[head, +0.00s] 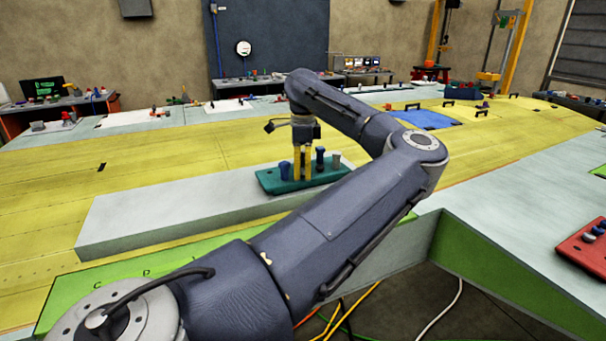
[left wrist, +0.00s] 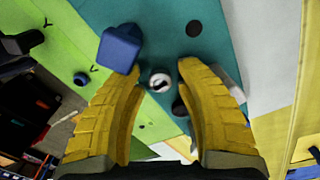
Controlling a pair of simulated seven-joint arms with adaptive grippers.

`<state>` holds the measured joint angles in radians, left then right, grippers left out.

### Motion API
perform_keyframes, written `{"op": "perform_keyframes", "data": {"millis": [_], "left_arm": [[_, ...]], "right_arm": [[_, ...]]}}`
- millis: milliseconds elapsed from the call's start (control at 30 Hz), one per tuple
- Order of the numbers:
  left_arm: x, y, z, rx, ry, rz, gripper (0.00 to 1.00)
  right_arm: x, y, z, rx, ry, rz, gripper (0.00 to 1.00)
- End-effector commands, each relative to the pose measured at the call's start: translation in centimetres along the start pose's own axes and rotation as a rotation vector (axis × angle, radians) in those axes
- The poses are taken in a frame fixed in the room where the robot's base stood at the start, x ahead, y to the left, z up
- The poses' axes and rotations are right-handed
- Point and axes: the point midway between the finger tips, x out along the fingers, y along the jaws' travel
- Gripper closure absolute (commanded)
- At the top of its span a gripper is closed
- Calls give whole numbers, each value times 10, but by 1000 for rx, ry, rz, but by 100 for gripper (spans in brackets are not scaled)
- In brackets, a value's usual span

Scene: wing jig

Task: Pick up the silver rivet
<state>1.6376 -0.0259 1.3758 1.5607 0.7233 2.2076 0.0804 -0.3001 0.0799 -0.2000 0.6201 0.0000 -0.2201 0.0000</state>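My left gripper (head: 303,178) points straight down over the teal rivet tray (head: 268,182). In the left wrist view its yellow fingers (left wrist: 160,88) are apart. A small silver piece with a dark centre (left wrist: 160,80), seemingly the silver rivet, lies between them; contact cannot be told. A blue rivet (head: 285,170) stands left of the fingers and also shows in the left wrist view (left wrist: 120,48). A black rivet (head: 320,158) and a grey one (head: 336,160) stand to the right. In the wrist view a pale grey part (left wrist: 231,82) is partly hidden behind the right finger. My right gripper is not in view.
The teal tray rests on a long pale grey block (head: 150,218) on the yellow wing panel (head: 60,195). A red tray (head: 585,252) with several pieces lies at the right edge. Benches with small items line the back. The wing panel left of the block is mostly clear.

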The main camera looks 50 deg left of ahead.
Motion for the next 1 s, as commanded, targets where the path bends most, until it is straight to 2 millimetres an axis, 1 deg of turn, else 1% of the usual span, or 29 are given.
{"op": "perform_keyframes", "data": {"millis": [100,400,867,1000], "left_arm": [[0,0,0,0,0,0,65],[0,0,0,0,0,0,99],[-1,0,0,0,0,0,100],[-5,0,0,1,1,-1,100]], "right_arm": [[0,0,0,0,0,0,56],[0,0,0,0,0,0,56],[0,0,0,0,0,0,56],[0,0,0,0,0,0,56]]}}
